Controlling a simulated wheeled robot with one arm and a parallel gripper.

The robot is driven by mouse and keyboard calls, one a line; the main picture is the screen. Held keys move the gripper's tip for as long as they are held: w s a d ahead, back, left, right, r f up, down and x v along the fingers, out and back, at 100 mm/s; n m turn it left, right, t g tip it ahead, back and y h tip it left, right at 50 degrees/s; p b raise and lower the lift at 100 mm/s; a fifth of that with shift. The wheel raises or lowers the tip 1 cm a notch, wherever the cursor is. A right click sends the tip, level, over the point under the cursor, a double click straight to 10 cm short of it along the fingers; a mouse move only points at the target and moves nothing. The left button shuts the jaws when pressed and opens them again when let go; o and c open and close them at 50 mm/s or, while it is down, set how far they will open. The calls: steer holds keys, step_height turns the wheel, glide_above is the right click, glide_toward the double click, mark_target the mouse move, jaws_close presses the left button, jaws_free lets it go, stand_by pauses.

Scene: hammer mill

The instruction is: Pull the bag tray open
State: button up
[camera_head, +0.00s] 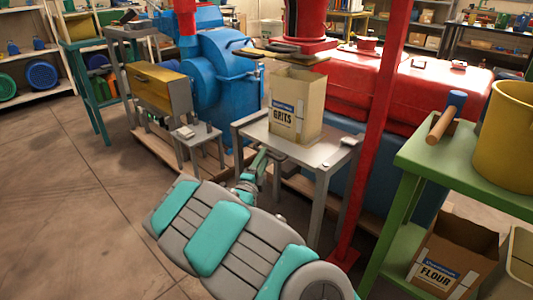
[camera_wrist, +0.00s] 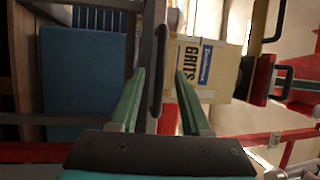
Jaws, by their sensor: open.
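The bag tray (camera_head: 325,153) is a grey metal top on legs, carrying an open paper grits bag (camera_head: 296,105). In the wrist view the tray's edge is seen sideways, with a dark bar handle (camera_wrist: 160,70) along it and the grits bag (camera_wrist: 205,68) to its right. My gripper (camera_wrist: 156,80) is open, its green fingers on either side of the handle's line. Whether the handle is fully between the fingertips, I cannot tell. In the head view my gripper (camera_head: 260,158) is at the tray's front left edge; the handle is hidden or too small there.
A red post (camera_head: 378,130) stands right of the tray. A green table (camera_head: 420,170) with a yellow bucket (camera_head: 505,135) is at right, a flour box (camera_head: 450,255) beneath. A small grey stand (camera_head: 200,138) and blue machine (camera_head: 222,65) are behind left. Floor at left is clear.

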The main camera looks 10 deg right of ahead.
steer(key=shift+x, duration=1.75)
steer(key=shift+c, duration=0.4)
jaws_close()
steer(key=shift+r, duration=0.1)
